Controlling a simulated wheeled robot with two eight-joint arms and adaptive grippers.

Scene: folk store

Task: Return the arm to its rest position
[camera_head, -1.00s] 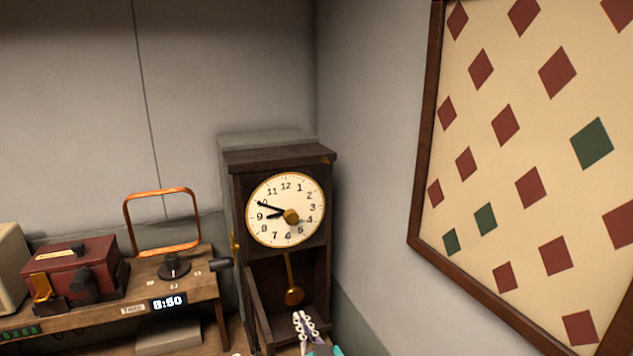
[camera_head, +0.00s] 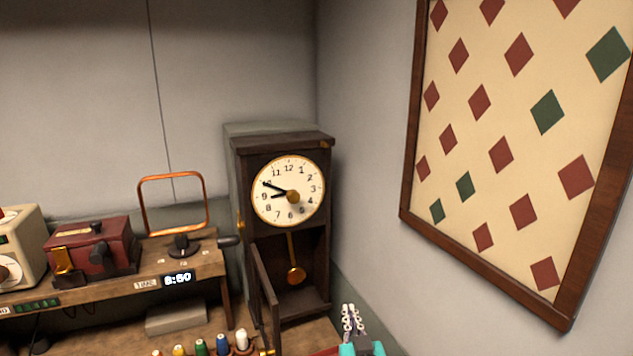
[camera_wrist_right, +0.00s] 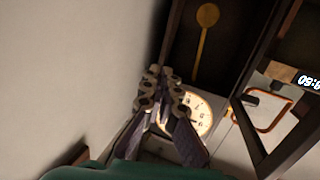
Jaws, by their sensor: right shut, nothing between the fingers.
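My right gripper (camera_head: 352,318) shows at the bottom of the head view, below and to the right of the wooden pendulum clock. Its fingers are together with nothing between them. In the right wrist view the gripper (camera_wrist_right: 160,78) is in front of the clock face (camera_wrist_right: 198,113), and the clock's gold pendulum (camera_wrist_right: 205,18) hangs above it. In the head view the clock (camera_head: 289,190) stands upright in the corner, its hands near ten to nine. Its lower door (camera_head: 265,290) stands open. My left gripper is in neither view.
A wooden shelf (camera_head: 215,265) at left holds a red box (camera_head: 100,247), an orange frame (camera_head: 172,176) and a display (camera_head: 178,279) reading 8:50. Several thread spools (camera_head: 222,345) stand in front. A diamond-patterned board (camera_head: 520,100) hangs on the right wall.

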